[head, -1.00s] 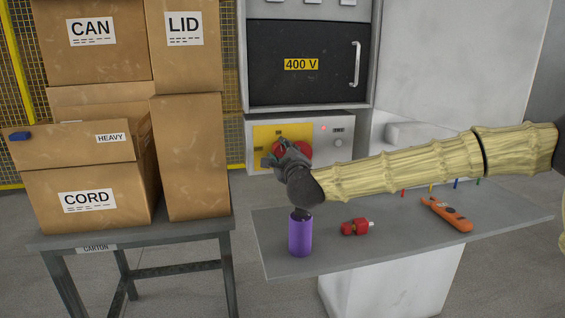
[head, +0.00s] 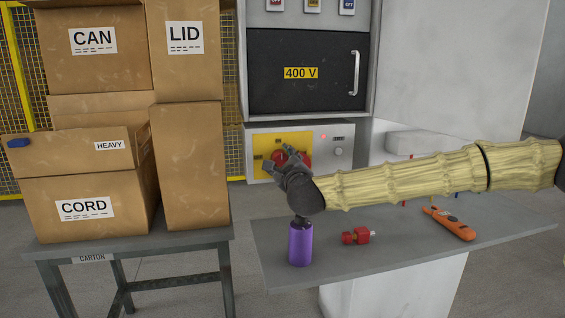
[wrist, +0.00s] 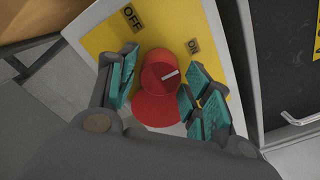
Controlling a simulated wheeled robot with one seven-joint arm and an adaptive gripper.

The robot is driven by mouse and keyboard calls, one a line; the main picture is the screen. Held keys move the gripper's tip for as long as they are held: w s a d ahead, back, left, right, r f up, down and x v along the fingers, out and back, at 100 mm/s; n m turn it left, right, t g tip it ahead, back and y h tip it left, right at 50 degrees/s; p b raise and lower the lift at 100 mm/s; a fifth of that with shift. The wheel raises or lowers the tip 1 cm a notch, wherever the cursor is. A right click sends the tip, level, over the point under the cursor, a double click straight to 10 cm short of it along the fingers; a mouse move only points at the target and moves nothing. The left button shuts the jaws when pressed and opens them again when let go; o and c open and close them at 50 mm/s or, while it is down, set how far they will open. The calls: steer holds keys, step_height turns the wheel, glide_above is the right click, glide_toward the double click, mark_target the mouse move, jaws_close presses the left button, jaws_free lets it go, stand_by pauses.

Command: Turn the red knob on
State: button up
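The red knob (wrist: 157,76) sits on a yellow plate (wrist: 103,38) in the wrist view. Its white mark points right and slightly up, a little below the ON label (wrist: 193,46). The OFF label (wrist: 132,16) is at the upper left. I see gaps at both sides, the right one narrower. In the head view, my gripper (head: 287,160) partly hides the knob (head: 306,159) on the grey control box.
A grey table (head: 400,238) below my arm bears a purple cylinder (head: 300,243), a red padlock-like item (head: 356,236) and an orange tool (head: 449,222). Cartons (head: 188,165) are stacked at left. A black 400 V door (head: 300,95) is above the box.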

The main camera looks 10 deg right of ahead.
steer(key=shift+o, duration=0.2)
steer(key=s+d, duration=0.1)
steer(key=s, duration=1.1)
